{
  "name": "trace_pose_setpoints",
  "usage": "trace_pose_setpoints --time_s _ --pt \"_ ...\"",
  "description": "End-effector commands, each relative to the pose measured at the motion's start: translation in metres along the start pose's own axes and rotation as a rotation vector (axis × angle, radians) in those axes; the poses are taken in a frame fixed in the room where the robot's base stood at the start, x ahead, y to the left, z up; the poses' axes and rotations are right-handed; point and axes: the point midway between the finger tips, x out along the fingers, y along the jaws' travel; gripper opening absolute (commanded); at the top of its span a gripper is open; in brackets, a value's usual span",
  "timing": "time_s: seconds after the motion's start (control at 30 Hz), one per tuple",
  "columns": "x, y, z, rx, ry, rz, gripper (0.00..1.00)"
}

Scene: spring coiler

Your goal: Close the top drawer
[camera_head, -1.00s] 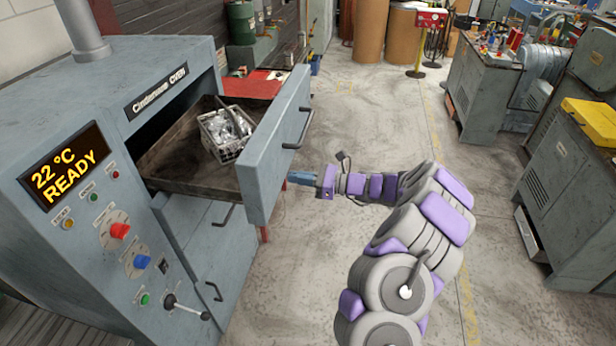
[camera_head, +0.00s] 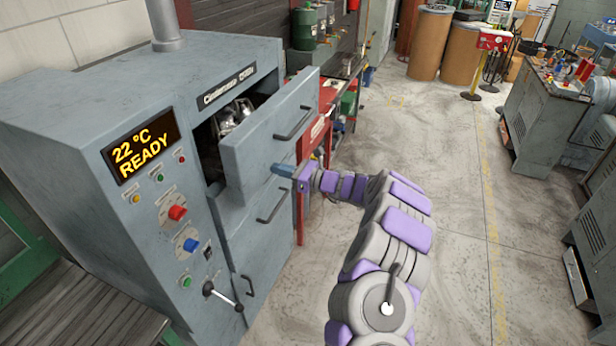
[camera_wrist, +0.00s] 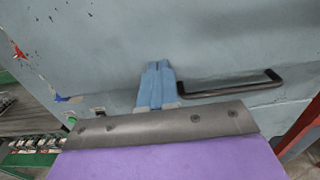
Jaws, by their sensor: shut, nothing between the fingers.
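The top drawer (camera_head: 262,142) of the grey oven (camera_head: 75,105) stands partly open, with a gap between its front and the oven body. Metal parts (camera_head: 232,118) show inside it through the gap. Its dark handle (camera_head: 293,123) is on the upper right of the front. My gripper (camera_head: 279,169) is shut and empty, with its blue fingertips at the lower part of the drawer front, below the handle. In the wrist view the blue fingers (camera_wrist: 157,72) are together against or very near a grey panel, left of a dark handle (camera_wrist: 230,85). Exact contact cannot be told.
Lower drawers (camera_head: 255,225) with handles sit below and look closed. A lever (camera_head: 224,296) sticks out from the oven's lower front. A red workbench (camera_head: 318,130) stands right behind the oven. The floor (camera_head: 450,200) to the right is clear.

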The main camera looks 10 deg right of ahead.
Motion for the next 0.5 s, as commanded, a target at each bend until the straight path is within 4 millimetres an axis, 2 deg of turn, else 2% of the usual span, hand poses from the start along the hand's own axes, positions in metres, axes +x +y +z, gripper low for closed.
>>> trace_pose_setpoints --time_s 0.03,0.3,0.5 --pt "0.013 -0.001 -0.002 -0.005 0.000 0.002 0.00" --pt "0.071 -0.004 -0.001 -0.002 -0.004 0.001 0.00" --pt "0.107 -0.001 0.000 -0.004 -0.001 0.000 0.00"
